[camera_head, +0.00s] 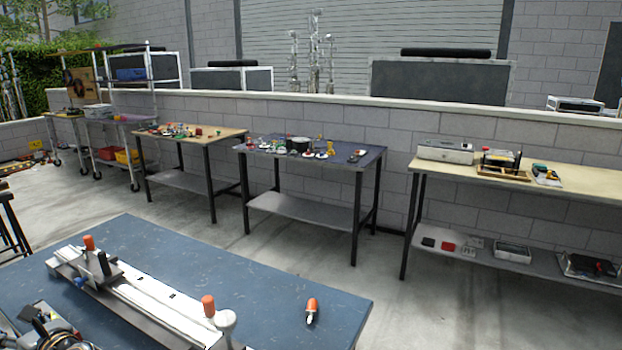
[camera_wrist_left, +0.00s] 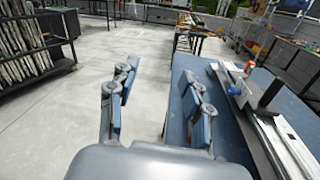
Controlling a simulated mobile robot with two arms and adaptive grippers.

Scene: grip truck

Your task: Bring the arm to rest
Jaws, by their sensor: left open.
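My left gripper (camera_wrist_left: 162,98) shows in the left wrist view with its two fingers spread apart and nothing between them. It points out over the grey floor beside the left edge of the blue-topped table (camera_wrist_left: 185,75). The same table (camera_head: 170,262) fills the lower left of the head view. My left fingers cannot be made out in the head view. My right gripper shows in neither view.
A long rail fixture (camera_head: 150,295) with orange-topped handles lies on the blue table, with a loose orange-handled tool (camera_head: 311,308) to its right. Workbenches (camera_head: 365,160) stand along the block wall. A dark rack (camera_wrist_left: 35,45) stands left in the wrist view. The floor between is clear.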

